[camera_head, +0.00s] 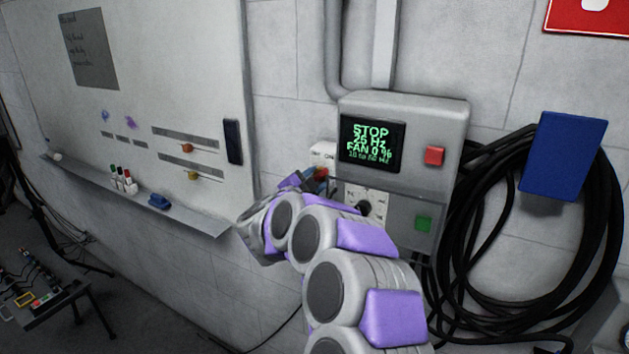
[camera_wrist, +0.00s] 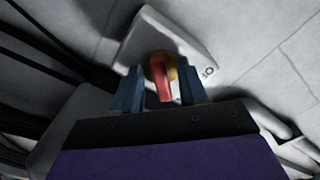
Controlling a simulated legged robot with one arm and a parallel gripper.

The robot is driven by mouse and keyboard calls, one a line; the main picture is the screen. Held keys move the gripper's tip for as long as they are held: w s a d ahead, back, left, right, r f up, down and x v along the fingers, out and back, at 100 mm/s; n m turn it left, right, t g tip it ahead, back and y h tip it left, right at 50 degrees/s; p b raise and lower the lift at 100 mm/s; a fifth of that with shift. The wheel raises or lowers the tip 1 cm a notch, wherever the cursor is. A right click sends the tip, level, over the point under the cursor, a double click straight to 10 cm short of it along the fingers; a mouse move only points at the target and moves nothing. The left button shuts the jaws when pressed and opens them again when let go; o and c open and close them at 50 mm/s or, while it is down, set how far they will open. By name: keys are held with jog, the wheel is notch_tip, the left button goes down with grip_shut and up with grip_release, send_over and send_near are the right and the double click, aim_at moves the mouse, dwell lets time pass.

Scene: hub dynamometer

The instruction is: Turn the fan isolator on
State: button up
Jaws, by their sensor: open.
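The fan isolator is a small white box (camera_head: 322,152) on the wall, left of the grey control unit, with "OFF" and "ON" lettering partly readable on top. In the wrist view, the isolator box (camera_wrist: 198,50) carries a red handle (camera_wrist: 162,75) on a yellow round base (camera_wrist: 152,66). My gripper (camera_wrist: 154,92) is open, with its two blue fingers on either side of the red handle. I cannot tell whether the fingers touch it. In the head view my gripper (camera_head: 308,178) is at the isolator's lower part, and my arm hides some of it.
The grey control unit (camera_head: 455,115) has a screen (camera_head: 371,143) reading STOP, 26 Hz, FAN 0 %, a red button (camera_head: 434,156), a green button (camera_head: 423,223) and a black knob (camera_head: 364,207). Black cables (camera_head: 470,230) hang right. A whiteboard (camera_head: 200,60) with a tray is left.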

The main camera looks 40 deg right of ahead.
jog(key=v, duration=1.7)
jog(key=shift+a+p, duration=0.25)
jog(key=shift+p, duration=0.05)
jog(key=shift+f, duration=0.1)
